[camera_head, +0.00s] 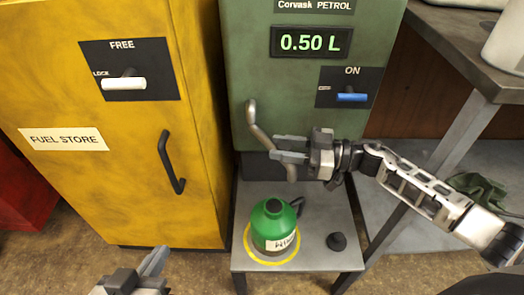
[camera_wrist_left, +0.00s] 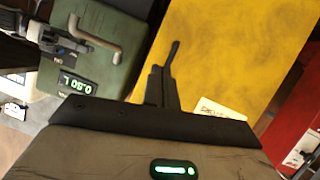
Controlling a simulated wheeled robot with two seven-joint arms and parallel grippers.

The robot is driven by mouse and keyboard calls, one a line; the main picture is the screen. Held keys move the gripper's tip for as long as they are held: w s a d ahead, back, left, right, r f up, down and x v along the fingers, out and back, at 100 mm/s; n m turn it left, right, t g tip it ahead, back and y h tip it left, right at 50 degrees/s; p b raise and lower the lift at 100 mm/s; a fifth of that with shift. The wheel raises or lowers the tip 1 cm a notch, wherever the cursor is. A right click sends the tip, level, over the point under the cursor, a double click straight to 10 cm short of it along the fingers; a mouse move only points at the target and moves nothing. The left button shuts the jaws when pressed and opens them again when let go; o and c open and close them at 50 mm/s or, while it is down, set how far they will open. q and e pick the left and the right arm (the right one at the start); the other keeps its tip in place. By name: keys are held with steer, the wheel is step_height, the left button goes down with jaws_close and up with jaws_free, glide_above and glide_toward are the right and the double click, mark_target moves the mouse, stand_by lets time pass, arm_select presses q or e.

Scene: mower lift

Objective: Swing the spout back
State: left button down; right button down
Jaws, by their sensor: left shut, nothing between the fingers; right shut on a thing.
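The spout (camera_head: 257,126) is a bent beige pipe on the front of the green petrol pump (camera_head: 240,60). It also shows in the left wrist view (camera_wrist_left: 105,46). My right gripper (camera_head: 284,150) is shut on the spout near its lower end, and its fingers hide part of the pipe. The spout's end shows just below the fingers, up and right of the green can's mouth in the picture. The green can (camera_head: 270,227) stands upright on the metal stand, inside a yellow ring. My left gripper (camera_head: 156,262) is shut and empty, low in front of the yellow cabinet.
The yellow fuel store cabinet (camera_head: 190,130) stands left, with a dark handle (camera_head: 170,162) and a white lever at FREE. The pump reads 0.50 L, its blue switch (camera_head: 352,97) at ON. A black cap (camera_head: 337,242) lies on the metal stand (camera_head: 320,262). A workbench (camera_head: 470,60) stands right.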

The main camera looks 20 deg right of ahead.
steer(key=shift+d, duration=0.15)
steer(key=c, duration=1.1)
jaws_free()
steer(key=shift+d, duration=0.1)
arm_select(q)
steer(key=shift+s+a+f, duration=0.1)
steer(key=shift+f, duration=0.05)
arm_select(e)
steer(key=shift+o, duration=0.2)
steer(key=shift+r, duration=0.2)
step_height(320, 180, up, 2)
steer(key=shift+r+p, duration=0.2)
steer(key=shift+p, duration=0.5)
arm_select(q)
steer(key=a+r+p, duration=0.1)
steer(key=p, duration=0.2)
steer(key=s+a+r+g+y+p, duration=0.1)
steer(key=p, duration=0.2)
steer(key=shift+a+n+g+y+p, duration=0.3)
steer(key=shift+a+p, duration=0.05)
steer(key=shift+a, duration=0.05)
arm_select(e)
steer(key=s+a+r, duration=0.5)
steer(key=s+r, duration=0.5)
steer(key=s, duration=0.2)
steer(key=shift+s+a, duration=0.4)
